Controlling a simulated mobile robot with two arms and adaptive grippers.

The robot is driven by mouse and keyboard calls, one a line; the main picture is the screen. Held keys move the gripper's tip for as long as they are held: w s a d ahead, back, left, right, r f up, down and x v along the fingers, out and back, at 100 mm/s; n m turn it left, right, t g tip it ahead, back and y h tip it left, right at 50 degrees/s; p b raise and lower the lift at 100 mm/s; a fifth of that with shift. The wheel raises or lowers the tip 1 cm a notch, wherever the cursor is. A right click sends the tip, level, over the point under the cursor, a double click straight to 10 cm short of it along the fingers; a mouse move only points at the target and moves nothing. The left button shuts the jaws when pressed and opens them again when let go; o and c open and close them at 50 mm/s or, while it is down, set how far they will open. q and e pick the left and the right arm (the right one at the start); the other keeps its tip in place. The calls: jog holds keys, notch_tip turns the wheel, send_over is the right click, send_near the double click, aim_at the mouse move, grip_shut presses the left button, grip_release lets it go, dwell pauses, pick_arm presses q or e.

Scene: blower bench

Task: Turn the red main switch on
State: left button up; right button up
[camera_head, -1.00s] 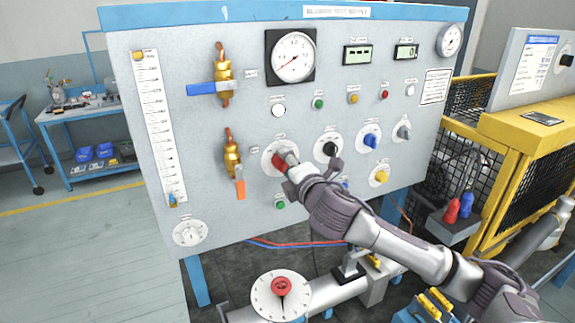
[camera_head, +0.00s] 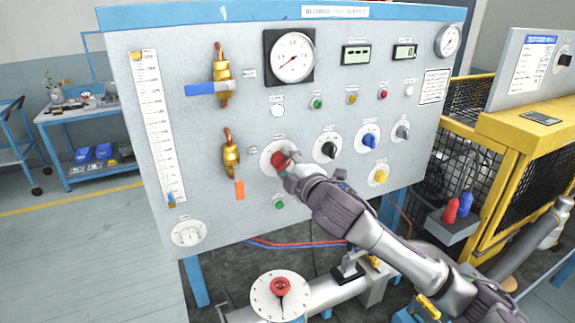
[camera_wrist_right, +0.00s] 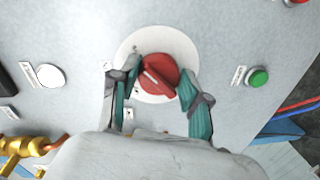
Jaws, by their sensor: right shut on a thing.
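The red main switch (camera_head: 281,160) is a red knob on a round white plate on the grey panel, right of the brass valve with the orange handle. It also shows in the right wrist view (camera_wrist_right: 158,74), its pale pointer line lying at a slant. My right gripper (camera_head: 287,168) reaches it from the lower right and is shut on the knob. In the right wrist view its two teal fingers (camera_wrist_right: 154,92) stand on either side of the knob. Part of the knob is hidden by the fingers in the head view. My left gripper is not in view.
Nearby are a black knob (camera_head: 328,148), a blue knob (camera_head: 369,140), a yellow knob (camera_head: 380,176) and a green button (camera_head: 279,204). The brass valve's orange handle (camera_head: 239,189) hangs to the left. A pipe with a dial (camera_head: 280,299) lies below the panel.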

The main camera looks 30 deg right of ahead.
jog(key=shift+r, duration=0.1)
jog(key=o, duration=1.1)
jog(key=shift+o, duration=0.2)
jog(key=s+r, duration=0.1)
jog(key=s, duration=1.1)
jog(key=shift+a, duration=0.4)
